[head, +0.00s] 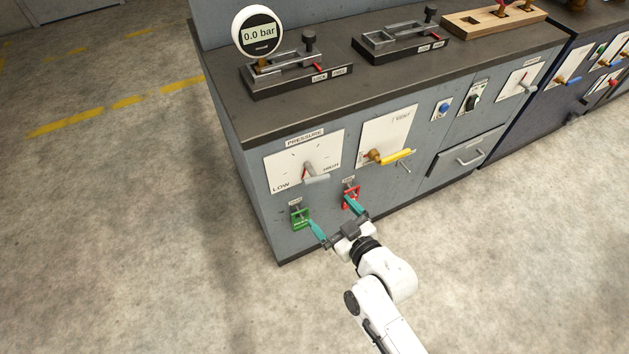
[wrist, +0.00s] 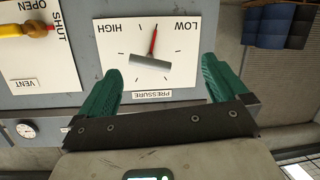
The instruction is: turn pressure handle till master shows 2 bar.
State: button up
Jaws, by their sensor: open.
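The pressure handle (head: 316,179) is a grey bar with a red pointer on a white plate marked LOW and HIGH, on the cabinet front. In the wrist view the plate is upside down, and the handle (wrist: 150,63) shows between my fingers in the picture. Its red pointer aims between the two words. The round white digital gauge (head: 258,32) on the bench top reads 0.0 bar. My gripper (head: 335,217) is open, with teal fingers, in front of the cabinet and below the handle in the head view. It also shows in the wrist view (wrist: 161,70), apparently not touching the handle.
A vent plate with a yellow-gripped lever (head: 396,157) is right of the pressure plate. A green latch (head: 301,218) and a red latch (head: 350,197) sit below, near my fingers in the picture. A drawer (head: 468,158) is farther right. The floor in front is clear.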

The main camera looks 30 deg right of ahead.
aim_at(314, 174)
jog(key=w+t, duration=0.1)
jog(key=w, duration=0.3)
jog(key=w+t+h, duration=0.1)
jog(key=w, duration=0.3)
jog(key=w+d, duration=0.1)
jog(key=w, duration=0.3)
jog(key=shift+w+r+t, duration=0.1)
jog(key=shift+r+t, duration=0.15)
jog(key=shift+t, duration=0.15)
jog(key=shift+c, duration=0.3)
grip_shut()
dwell(0.4)
